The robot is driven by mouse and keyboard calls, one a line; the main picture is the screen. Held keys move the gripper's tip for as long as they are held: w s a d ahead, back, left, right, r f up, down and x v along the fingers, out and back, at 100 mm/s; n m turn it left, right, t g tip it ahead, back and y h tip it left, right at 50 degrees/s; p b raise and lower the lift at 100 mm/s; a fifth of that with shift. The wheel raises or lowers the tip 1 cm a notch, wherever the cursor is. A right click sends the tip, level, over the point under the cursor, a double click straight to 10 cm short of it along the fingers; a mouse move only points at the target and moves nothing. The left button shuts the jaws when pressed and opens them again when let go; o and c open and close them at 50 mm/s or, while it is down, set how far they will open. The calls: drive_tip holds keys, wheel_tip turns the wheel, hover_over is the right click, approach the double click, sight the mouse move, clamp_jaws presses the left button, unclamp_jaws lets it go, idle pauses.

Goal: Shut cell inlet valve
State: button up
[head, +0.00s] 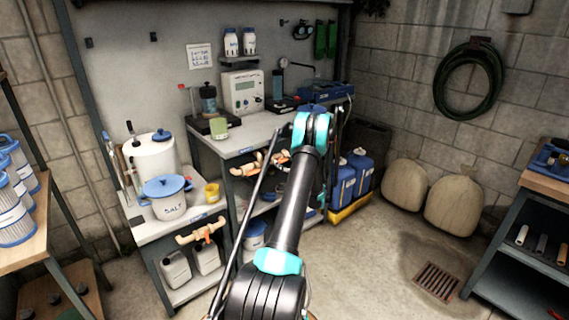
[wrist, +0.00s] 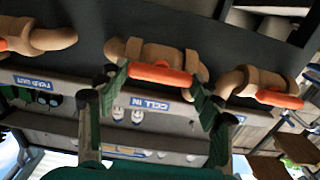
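In the wrist view, the cell inlet valve is the tan fitting (wrist: 158,52) in the middle, with an orange lever handle (wrist: 160,74) lying roughly along its pipe. A blue label (wrist: 142,103), reading upside down as "CELL IN", sits beside it. My gripper (wrist: 157,80) is open, with one green-padded finger at each end of the handle. I cannot tell whether the fingers touch it. In the head view, tan fittings with orange handles (head: 250,165) show on the bench front; my arm hides the gripper and part of that row.
In the head view, a lower bench with a salt pot (head: 166,197) stands left. Blue jugs (head: 358,168) stand right of my arm.

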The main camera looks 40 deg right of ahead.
drive_tip(key=c, duration=0.3)
drive_tip(key=m, duration=0.3)
drive_tip(key=shift+d+m, duration=0.1)
drive_tip(key=shift+m, duration=0.2)
drive_tip(key=m, duration=0.4)
drive_tip(key=shift+m, duration=0.3)
drive_tip(key=m, duration=0.5)
drive_tip(key=shift+d+f, duration=0.1)
drive_tip(key=shift+f, duration=0.05)
drive_tip(key=shift+m, duration=2.3)
drive_tip(key=shift+f, duration=0.1)
